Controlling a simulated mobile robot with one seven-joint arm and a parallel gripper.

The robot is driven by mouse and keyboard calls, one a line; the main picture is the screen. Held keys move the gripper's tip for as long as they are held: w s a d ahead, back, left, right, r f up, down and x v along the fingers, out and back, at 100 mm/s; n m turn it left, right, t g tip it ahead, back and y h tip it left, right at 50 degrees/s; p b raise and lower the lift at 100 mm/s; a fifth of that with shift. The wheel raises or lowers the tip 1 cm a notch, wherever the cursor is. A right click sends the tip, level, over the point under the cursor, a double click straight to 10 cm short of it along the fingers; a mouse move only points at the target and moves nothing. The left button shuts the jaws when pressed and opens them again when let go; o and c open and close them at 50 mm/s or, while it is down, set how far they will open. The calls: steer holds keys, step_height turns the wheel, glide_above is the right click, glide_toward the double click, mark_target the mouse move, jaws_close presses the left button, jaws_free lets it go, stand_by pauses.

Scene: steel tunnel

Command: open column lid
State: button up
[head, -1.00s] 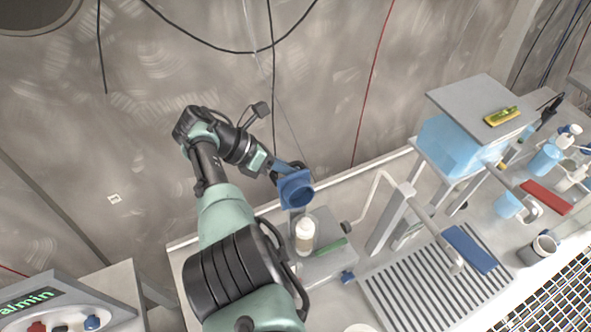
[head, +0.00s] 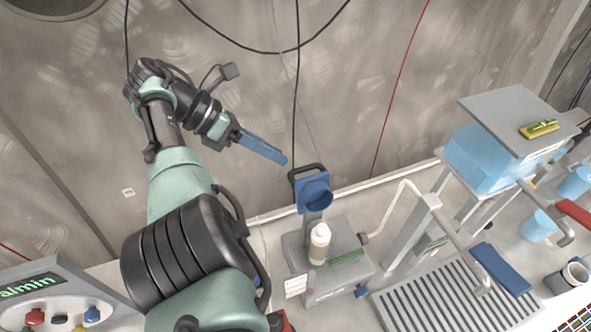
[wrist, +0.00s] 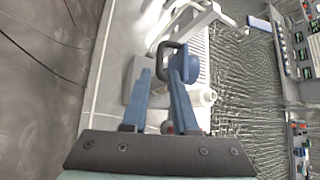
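The column lid (head: 314,194) is a blue square plate with a round raised ring and a black handle (head: 296,171). It stands tipped up at the back of the grey unit (head: 340,278), its ring side facing the head camera. No hold on the handle shows.
A white bottle (head: 319,244) stands on the grey unit in front of the lid. To the right are a bent grey pipe, a slatted tray (head: 435,298) and a raised platform (head: 515,110) over a light-blue block. The metal wall is close behind the arm.

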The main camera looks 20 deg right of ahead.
steer(key=shift+b+v, duration=0.5)
steer(key=shift+v, duration=0.5)
